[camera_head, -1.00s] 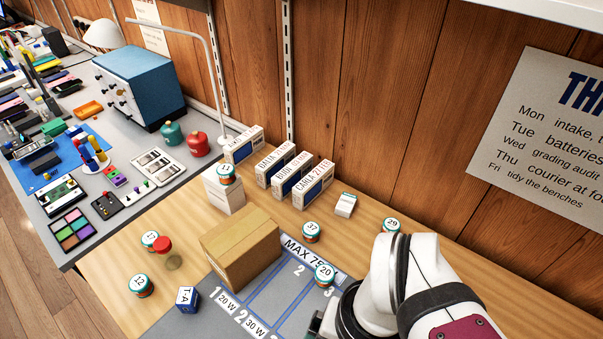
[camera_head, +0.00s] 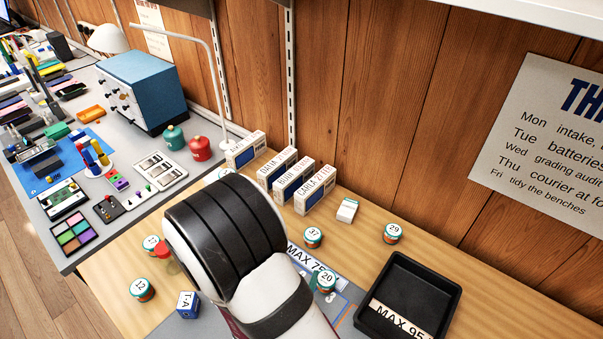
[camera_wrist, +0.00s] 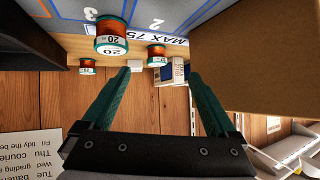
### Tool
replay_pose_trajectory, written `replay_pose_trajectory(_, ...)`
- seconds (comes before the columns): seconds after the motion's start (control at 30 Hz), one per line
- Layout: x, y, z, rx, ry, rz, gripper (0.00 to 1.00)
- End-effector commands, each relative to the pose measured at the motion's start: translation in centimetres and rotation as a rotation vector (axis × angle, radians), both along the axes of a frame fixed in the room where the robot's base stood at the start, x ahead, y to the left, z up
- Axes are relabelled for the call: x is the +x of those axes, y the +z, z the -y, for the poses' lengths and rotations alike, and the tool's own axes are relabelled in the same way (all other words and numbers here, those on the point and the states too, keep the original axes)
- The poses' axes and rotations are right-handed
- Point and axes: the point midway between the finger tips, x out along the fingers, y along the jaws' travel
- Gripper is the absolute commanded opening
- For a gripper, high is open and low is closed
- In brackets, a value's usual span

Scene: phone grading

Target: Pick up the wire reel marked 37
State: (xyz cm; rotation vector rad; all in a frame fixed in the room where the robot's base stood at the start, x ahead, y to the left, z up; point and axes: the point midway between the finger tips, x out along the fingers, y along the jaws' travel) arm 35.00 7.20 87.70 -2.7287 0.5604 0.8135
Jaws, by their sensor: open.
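The wire reel marked 37 (camera_head: 313,237), with a white top and a teal and orange side, stands upright on the wooden bench behind the MAX 75 strip. In the wrist view, which looks upside down, the reel marked 37 (camera_wrist: 156,55) shows beyond the fingertips, between their two lines. My gripper (camera_wrist: 158,75) is open, with nothing between its teal fingers. In the head view my arm hides the gripper. The reel marked 20 (camera_head: 325,281) stands nearer, on the marked mat, and shows large in the wrist view (camera_wrist: 111,38).
A cardboard box (camera_wrist: 265,55) stands close on the right in the wrist view. A black tray (camera_head: 440,289) lies right of the mat. Reel 29 (camera_head: 392,233), a small white box (camera_head: 347,210) and upright labelled boxes (camera_head: 315,190) stand near the wall. Reel 12 (camera_head: 142,290) is at left.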

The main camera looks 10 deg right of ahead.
Motion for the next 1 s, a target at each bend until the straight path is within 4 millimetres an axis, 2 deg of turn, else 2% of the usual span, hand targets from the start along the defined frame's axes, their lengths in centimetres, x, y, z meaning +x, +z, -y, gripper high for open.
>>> replay_pose_trajectory(0.1,-0.2,0.1,0.6,-0.138,0.032,0.073,0.93)
replay_pose_trajectory(0.17,0.1,0.1,0.8,-0.165,0.037,0.090,0.93)
replay_pose_trajectory(0.27,1.9,-0.7,1.7,-0.172,0.032,0.095,0.93)
replay_pose_trajectory(0.4,5.4,-2.5,3.2,-0.170,0.032,0.095,0.93)
replay_pose_trajectory(0.5,7.3,-3.5,3.9,-0.171,0.036,0.096,0.93)
replay_pose_trajectory(0.67,9.1,-4.3,4.5,-0.170,0.038,0.095,0.93)
replay_pose_trajectory(0.83,12.2,-5.6,5.5,-0.168,0.037,0.096,0.93)
replay_pose_trajectory(1.0,13.3,-6.2,5.9,-0.170,0.040,0.095,0.93)
